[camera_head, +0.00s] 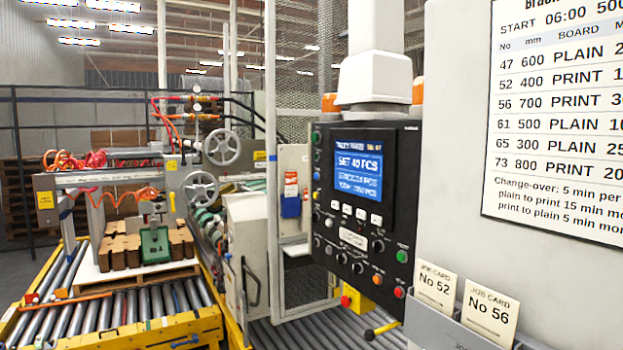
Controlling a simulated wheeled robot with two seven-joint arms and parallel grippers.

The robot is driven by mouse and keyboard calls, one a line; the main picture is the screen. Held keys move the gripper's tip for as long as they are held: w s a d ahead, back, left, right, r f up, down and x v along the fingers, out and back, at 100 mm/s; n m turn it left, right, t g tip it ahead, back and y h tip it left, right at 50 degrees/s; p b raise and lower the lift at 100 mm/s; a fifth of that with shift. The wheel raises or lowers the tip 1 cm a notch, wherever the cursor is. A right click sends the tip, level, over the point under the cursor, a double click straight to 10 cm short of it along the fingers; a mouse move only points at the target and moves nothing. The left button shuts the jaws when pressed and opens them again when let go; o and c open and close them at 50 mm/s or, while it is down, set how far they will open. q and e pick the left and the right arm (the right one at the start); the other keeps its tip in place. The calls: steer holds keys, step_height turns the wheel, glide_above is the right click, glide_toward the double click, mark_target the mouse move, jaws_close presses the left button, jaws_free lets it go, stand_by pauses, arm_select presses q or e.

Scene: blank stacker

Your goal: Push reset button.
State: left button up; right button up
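A black control panel (327,235) hangs from a white arm right of centre. Its lit blue screen (358,175) shows text including "SET 40 PCS". Below the screen is a row of white buttons (361,214), with black knobs under it. At the lower right are a green button (402,256), an orange button (377,279) and a red button (399,292). Small coloured buttons or lamps run down the left edge. The button labels are too small to read, so I cannot tell which is reset. Neither gripper is in view.
A roller conveyor (130,305) with a pallet of brown pieces stands at left. Handwheels (221,147) and a wire mesh fence are behind. Job cards (490,312) sit in a grey holder at lower right, below a schedule sheet (555,120). A yellow-tipped lever (383,328) sticks out below the panel.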

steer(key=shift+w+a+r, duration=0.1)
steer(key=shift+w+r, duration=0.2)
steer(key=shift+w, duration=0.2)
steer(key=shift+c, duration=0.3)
